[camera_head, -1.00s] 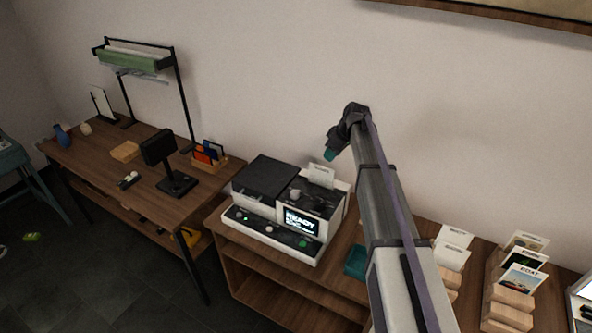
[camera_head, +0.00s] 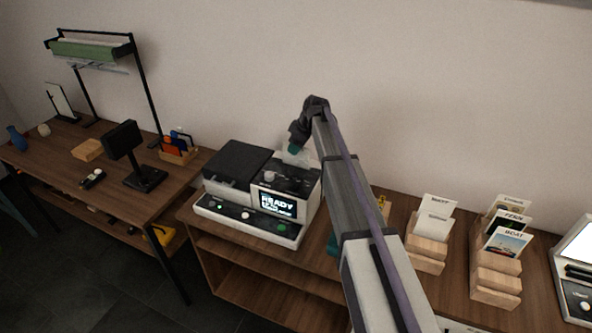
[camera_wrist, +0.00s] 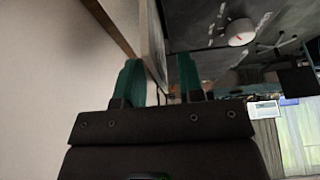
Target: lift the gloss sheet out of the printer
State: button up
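The printer (camera_head: 228,198) is a white and black machine on the wooden shelf unit, with a lit screen reading READY. A pale sheet (camera_head: 300,158) stands up at its back top edge, partly covered by my gripper (camera_head: 293,150). My gripper's teal fingers are at the sheet's upper part. In the wrist view my gripper (camera_wrist: 160,78) is open, its two teal fingers apart. A grey upright panel (camera_wrist: 151,40), seen nearly edge-on, shows between them and looks like the sheet; I cannot tell if a finger touches it. The printer's white knob (camera_wrist: 238,32) is beyond.
Wooden card holders (camera_head: 427,252) with printed cards stand right of my arm. A white device (camera_head: 577,262) is at the far right. The wall is close behind the printer.

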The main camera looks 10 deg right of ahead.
aim_at(296, 162)
jog(key=shift+x, duration=1.05)
jog(key=shift+f+b, duration=0.3)
jog(key=shift+b, duration=0.15)
grip_shut()
